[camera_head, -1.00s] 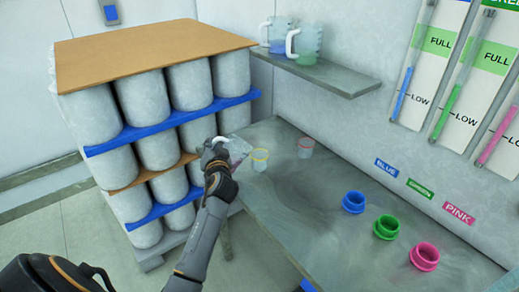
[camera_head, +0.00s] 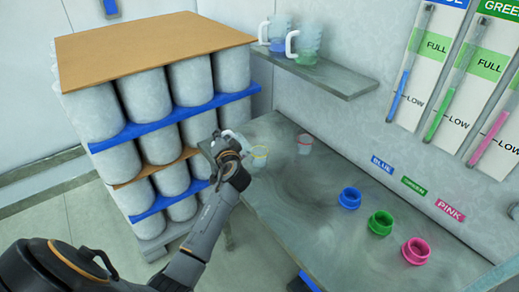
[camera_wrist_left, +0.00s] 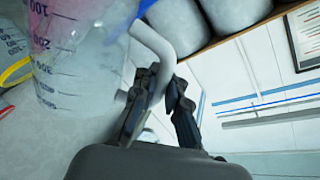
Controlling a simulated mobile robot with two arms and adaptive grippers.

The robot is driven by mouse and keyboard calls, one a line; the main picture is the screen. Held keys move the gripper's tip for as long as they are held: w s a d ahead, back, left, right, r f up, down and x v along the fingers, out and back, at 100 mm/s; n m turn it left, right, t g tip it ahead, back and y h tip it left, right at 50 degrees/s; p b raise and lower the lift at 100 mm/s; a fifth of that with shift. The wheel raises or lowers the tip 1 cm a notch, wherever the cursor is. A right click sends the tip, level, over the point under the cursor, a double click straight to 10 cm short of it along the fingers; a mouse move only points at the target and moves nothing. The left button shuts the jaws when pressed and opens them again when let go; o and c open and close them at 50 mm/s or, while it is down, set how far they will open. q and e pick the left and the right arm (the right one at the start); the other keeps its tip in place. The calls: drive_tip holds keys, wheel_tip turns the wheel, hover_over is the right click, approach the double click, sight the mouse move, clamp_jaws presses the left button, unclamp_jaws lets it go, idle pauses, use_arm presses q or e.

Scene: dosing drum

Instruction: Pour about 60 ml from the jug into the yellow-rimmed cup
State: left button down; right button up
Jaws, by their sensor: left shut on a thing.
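My left gripper (camera_head: 222,153) is shut on the white handle (camera_wrist_left: 157,45) of a clear jug (camera_head: 237,139). In the left wrist view the jug (camera_wrist_left: 85,70) shows dark volume marks and pink liquid. The jug is beside and partly over the yellow-rimmed cup (camera_head: 259,158), which stands on the bench. The jug looks tilted towards the cup, but I cannot tell whether liquid is flowing. Part of the yellow rim (camera_wrist_left: 12,72) shows beside the jug in the left wrist view. The cup's level is unclear. My right gripper is out of view.
A red-rimmed cup (camera_head: 305,145) stands to the right on the bench (camera_head: 300,205). Blue (camera_head: 350,198), green (camera_head: 380,222) and pink (camera_head: 416,250) collars sit nearer. Two jugs stand on the shelf (camera_head: 340,80). Stacked drums (camera_head: 138,101) stand close on the left.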

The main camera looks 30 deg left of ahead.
use_arm(q)
drive_tip(key=shift+w+d+r+m+p, duration=0.2)
drive_tip(key=shift+w+r+m+p, duration=0.2)
drive_tip(key=shift+p, duration=0.25)
drive_tip(key=shift+w+d+r+m+p, duration=0.2)
drive_tip(key=shift+r+m+p, duration=0.1)
drive_tip(key=shift+r+p, duration=0.3)
drive_tip(key=shift+w+d+g, duration=0.2)
drive_tip(key=shift+g, duration=0.1)
idle(0.4)
drive_tip(key=shift+w+d+r+m+p, duration=0.35)
drive_tip(key=shift+m+p, duration=0.25)
drive_tip(key=shift+p, duration=0.35)
idle(1.7)
drive_tip(key=shift+w+d+r, duration=0.1)
drive_tip(key=shift+w, duration=0.15)
idle(0.3)
